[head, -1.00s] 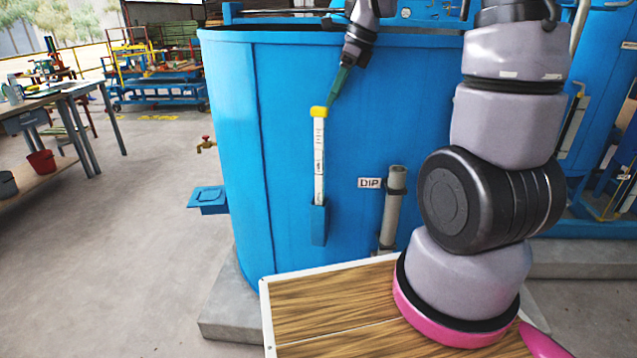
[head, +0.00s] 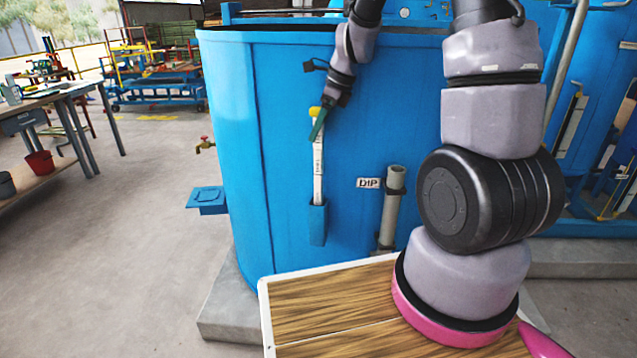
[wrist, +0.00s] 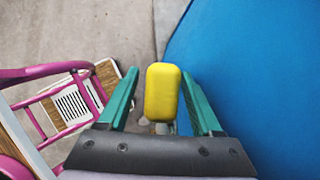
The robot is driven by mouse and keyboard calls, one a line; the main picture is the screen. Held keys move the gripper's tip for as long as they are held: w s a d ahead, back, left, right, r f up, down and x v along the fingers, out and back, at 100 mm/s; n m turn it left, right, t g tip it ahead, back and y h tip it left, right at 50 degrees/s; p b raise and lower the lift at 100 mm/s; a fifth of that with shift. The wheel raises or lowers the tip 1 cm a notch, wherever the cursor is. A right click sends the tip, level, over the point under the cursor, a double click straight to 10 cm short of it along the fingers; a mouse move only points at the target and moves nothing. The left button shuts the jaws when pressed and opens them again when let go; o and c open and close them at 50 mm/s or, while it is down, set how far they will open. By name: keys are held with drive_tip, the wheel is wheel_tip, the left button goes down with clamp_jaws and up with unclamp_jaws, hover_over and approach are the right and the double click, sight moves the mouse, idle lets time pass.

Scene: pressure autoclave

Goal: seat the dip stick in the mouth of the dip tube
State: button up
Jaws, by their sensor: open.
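The dip stick (head: 318,165) is a white graduated strip with a yellow top, standing upright in a blue holder (head: 318,222) on the blue tank's wall. In the wrist view its yellow top (wrist: 162,92) lies between the two green fingers. My gripper (head: 319,128) is open around the top of the stick, and a gap shows on each side in the wrist view (wrist: 160,98). The dip tube (head: 394,205) is a grey pipe with a wider collar at its mouth (head: 396,178), right of the holder. Its mouth appears empty.
The blue tank (head: 280,130) stands close behind the stick and tube. A DIP label (head: 369,183) is left of the tube mouth. A blue box (head: 207,198) and a tap (head: 205,144) stick out at the tank's left. Open floor lies further left.

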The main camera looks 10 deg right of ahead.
clamp_jaws()
idle(1.4)
